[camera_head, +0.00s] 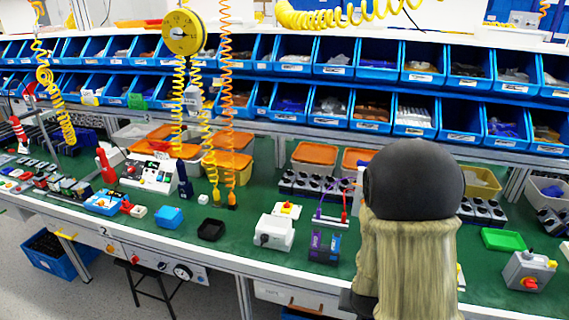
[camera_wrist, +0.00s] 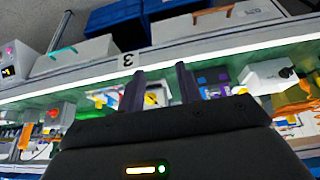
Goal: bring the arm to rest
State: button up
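My gripper (camera_wrist: 160,88) is in the wrist view with its two dark fingers apart and nothing held between them. Behind the fingertips, a small white and yellow item (camera_wrist: 153,98) shows at a distance. My arm stands in the right half of the head view and hides part of the bench; the fingers cannot be made out there. A grey box with a red and yellow rotary switch (camera_head: 529,271) stands on the green bench top (camera_head: 375,308) at the far right, apart from my arm.
A white box (camera_head: 273,232) and a purple and blue item (camera_head: 323,246) stand left of my arm. A green tray (camera_head: 503,240) lies behind the switch. Blue bins (camera_head: 350,70) line the back. Yellow and orange coiled hoses (camera_head: 228,130) hang over the bench.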

jog(key=s+a+r+n+g+y+p, duration=0.1)
jog(key=s+a+r+n+g, duration=0.1)
jog(key=s+r, duration=0.6)
notch_tip(320, 180, up, 4)
jog(key=shift+a+r+n+g+y, duration=0.1)
jog(key=shift+a+n+g+y, duration=0.25)
jog(key=shift+a+n, duration=0.45)
dwell(0.5)
